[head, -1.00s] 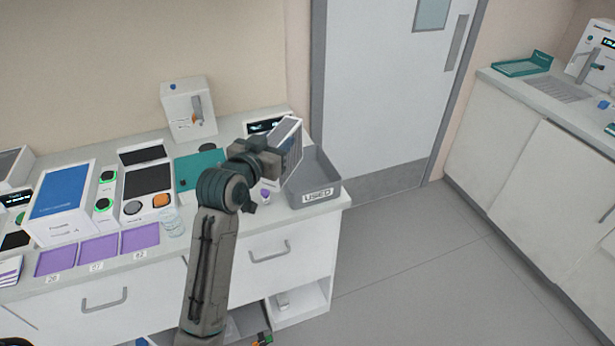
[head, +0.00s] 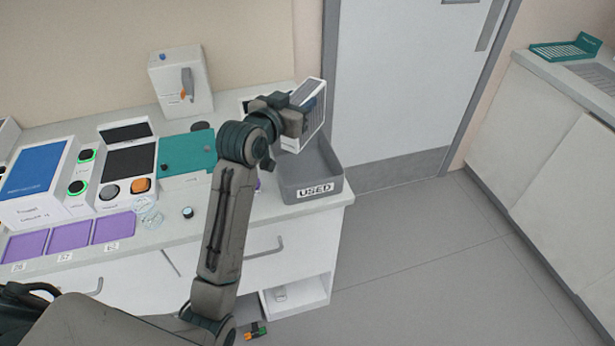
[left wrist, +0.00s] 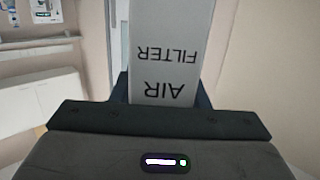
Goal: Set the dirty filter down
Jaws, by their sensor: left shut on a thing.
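My left gripper (head: 294,117) is shut on the dirty filter (head: 316,117), a flat panel with a white frame and grey pleats. The filter is held upright and tilted, above the grey bin labelled USED (head: 318,189) at the right end of the counter. In the left wrist view the filter (left wrist: 172,55) fills the middle, with AIR FILTER printed upside down on its white edge. The bin's inside is partly hidden behind the gripper and filter. My right gripper is not seen.
On the counter (head: 225,214) left of the bin are a teal mat (head: 187,152), a white dispenser (head: 181,82), devices with lit green buttons, and purple pads (head: 69,237). A small dark-topped vial (head: 188,212) stands near the front edge. Floor is clear to the right.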

